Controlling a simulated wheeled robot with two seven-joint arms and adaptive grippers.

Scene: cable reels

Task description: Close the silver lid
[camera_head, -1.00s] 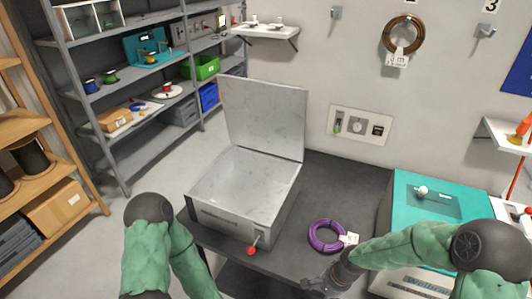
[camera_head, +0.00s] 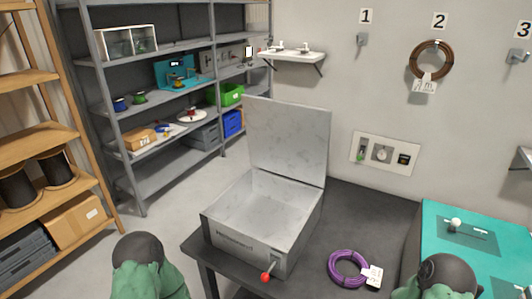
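The silver lid (camera_head: 287,138) stands upright, hinged at the back of an open silver box (camera_head: 243,246). The box sits on the dark table and looks empty inside. A lever with a red knob (camera_head: 265,277) sticks out at the box's front. My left arm shows only as a green link at the bottom left, and my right arm only as a link at the bottom right. Neither gripper is in the picture. Nothing of mine touches the lid or box.
A purple cable coil (camera_head: 347,268) with a white tag lies on the dark table (camera_head: 372,209) right of the box. A teal-topped unit (camera_head: 470,228) stands at the right. Grey shelves (camera_head: 140,190) are at the back left. A brown coil (camera_head: 431,60) hangs on the wall.

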